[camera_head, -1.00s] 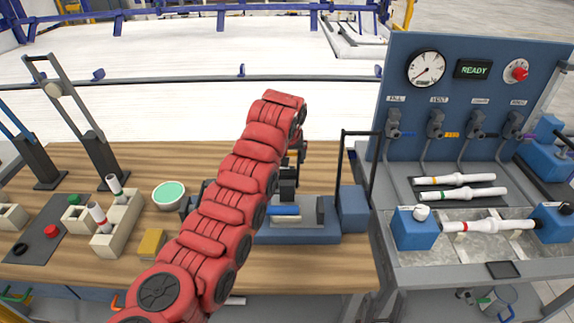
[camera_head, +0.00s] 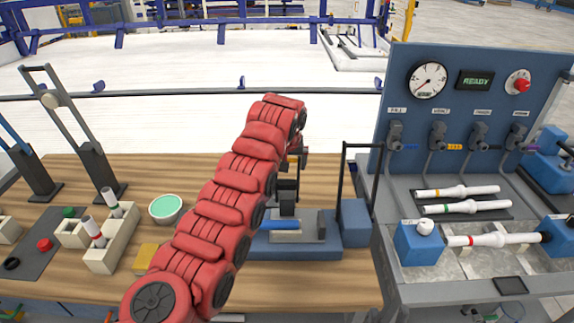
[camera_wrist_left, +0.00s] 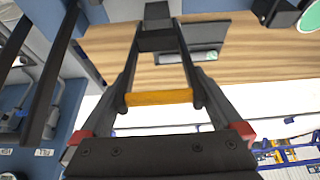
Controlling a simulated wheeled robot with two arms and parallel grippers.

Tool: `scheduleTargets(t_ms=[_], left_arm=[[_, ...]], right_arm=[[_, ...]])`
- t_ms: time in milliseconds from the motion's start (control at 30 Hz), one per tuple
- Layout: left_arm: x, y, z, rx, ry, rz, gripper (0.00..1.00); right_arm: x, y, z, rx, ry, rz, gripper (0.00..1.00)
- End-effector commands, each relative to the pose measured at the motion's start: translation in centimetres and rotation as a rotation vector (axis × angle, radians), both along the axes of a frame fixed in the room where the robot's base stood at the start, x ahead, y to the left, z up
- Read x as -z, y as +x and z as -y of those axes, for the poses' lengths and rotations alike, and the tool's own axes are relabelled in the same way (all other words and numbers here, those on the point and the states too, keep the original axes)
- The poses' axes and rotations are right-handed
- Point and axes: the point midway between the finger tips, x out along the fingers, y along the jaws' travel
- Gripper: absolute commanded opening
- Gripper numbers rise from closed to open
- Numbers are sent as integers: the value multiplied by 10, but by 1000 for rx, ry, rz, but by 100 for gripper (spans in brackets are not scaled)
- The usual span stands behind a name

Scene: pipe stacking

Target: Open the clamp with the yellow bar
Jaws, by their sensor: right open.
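The yellow bar (camera_wrist_left: 158,97) of the clamp lies crosswise between dark side arms in the left wrist view, where the scene appears upside down. The dark fingers of my left gripper (camera_wrist_left: 162,85) stand around the bar's two ends; whether they press on it is unclear. In the head view my red left arm reaches to the clamp (camera_head: 288,193) from the lower left and hides much of it. Only a small yellow-orange bit shows there beside the wrist. The clamp stands over a blue base (camera_head: 330,240) holding a blue bar (camera_head: 284,224). I see no right gripper.
A thin black frame (camera_head: 344,175) and blue block (camera_head: 354,222) stand close right of the clamp. A green-filled bowl (camera_head: 166,208), yellow block (camera_head: 147,256) and pipe holder (camera_head: 108,256) are left. A blue test panel (camera_head: 450,130) and pipes stand right.

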Motion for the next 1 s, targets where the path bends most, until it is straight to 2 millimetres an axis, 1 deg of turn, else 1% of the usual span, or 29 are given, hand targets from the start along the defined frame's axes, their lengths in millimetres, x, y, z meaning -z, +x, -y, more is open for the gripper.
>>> scheduleTargets(t_ms=[233,367,433,467,600,800,933,1000], left_arm=[[0,-1,0,0,0,-3,100],[-10,-5,0,-1,-1,1,100],[-19,-10,0,-1,-1,-1,100],[-24,-12,0,-1,-3,3,100],[-60,-27,2,1,-2,5,100],[-110,-49,2,0,-1,5,100],[-130,-59,1,-1,0,-1,100],[-147,-62,-1,-3,2,-2,100]], right_arm=[[1,0,0,0,0,0,47],[7,0,0,0,0,0,47],[11,0,0,0,0,0,47],[14,0,0,0,0,0,47],[26,0,0,0,0,0,47],[39,0,0,0,0,0,47],[46,0,0,0,0,0,47],[29,0,0,0,0,-1,47]])
